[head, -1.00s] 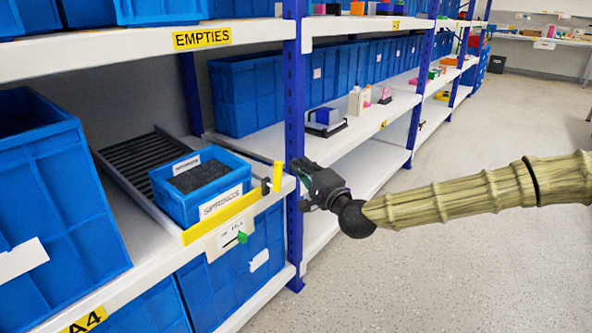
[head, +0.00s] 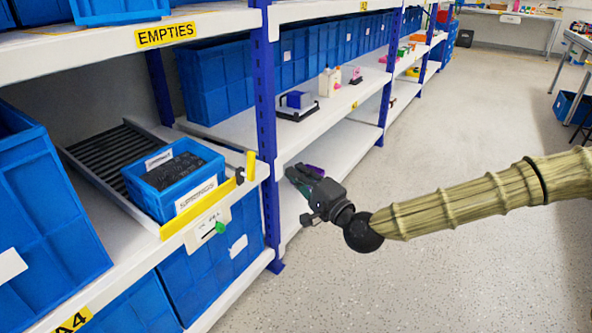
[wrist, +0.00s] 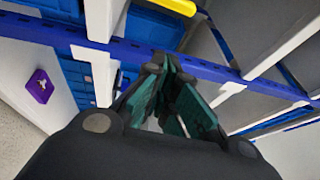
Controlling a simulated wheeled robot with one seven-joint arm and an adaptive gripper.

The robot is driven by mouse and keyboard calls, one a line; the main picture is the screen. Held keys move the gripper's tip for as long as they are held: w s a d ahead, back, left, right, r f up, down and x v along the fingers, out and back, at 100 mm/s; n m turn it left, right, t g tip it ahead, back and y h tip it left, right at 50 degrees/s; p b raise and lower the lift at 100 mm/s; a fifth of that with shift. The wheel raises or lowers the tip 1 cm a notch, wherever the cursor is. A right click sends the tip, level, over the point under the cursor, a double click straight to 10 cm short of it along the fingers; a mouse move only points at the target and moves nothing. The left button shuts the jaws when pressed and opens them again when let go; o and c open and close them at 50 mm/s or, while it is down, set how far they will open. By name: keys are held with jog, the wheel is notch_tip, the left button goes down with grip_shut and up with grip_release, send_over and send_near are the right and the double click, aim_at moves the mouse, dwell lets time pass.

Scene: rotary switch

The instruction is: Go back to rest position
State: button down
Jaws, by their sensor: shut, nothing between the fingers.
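My gripper (head: 296,174) is at the middle of the head view, just right of the blue upright, with its fingers pointing toward the shelves. It is shut and empty, and touches nothing that I can make out. In the wrist view its teal finger pads (wrist: 166,68) come together at the tips. A green knob (head: 220,228), likely the rotary switch, sits on a white plate (head: 205,226) on the shelf front, left of my gripper and apart from it.
A blue SPRINGS bin (head: 180,183) stands on rollers behind a yellow strip (head: 208,212). The blue upright (head: 265,105) is close to my gripper. A purple box (wrist: 40,86) shows in the wrist view. The floor (head: 440,270) at right is clear.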

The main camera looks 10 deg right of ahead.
jog(key=s+a+f+n+g+h, duration=0.1)
jog(key=s+a+f+n+g, duration=0.15)
jog(key=s+f, duration=0.55)
jog(key=s+a+f+n+g+h, duration=0.1)
jog(key=s+f+g, duration=0.25)
jog(key=f, duration=0.85)
jog(key=s+a+f+n+g, duration=0.25)
jog(key=s+f, duration=0.35)
jog(key=f, duration=0.4)
jog(key=s+d+f+n+g+h+p, duration=0.1)
jog(key=s+d+f+g+h, duration=0.15)
jog(key=s+d+f, duration=0.45)
jog(key=s+d+f+n+g+h, duration=0.25)
jog(key=s+f, duration=0.35)
jog(key=s, duration=0.3)
jog(key=s+d+f+n+g+h, duration=0.2)
jog(key=s+d+g+h, duration=0.1)
jog(key=s+d, duration=0.75)
notch_tip(320, 180, up, 38)
jog(key=p, duration=3.8)
jog(key=shift+w+d+p, duration=0.15)
jog(key=shift+w+p, duration=0.2)
jog(key=shift+w, duration=0.1)
jog(key=shift+f, duration=0.1)
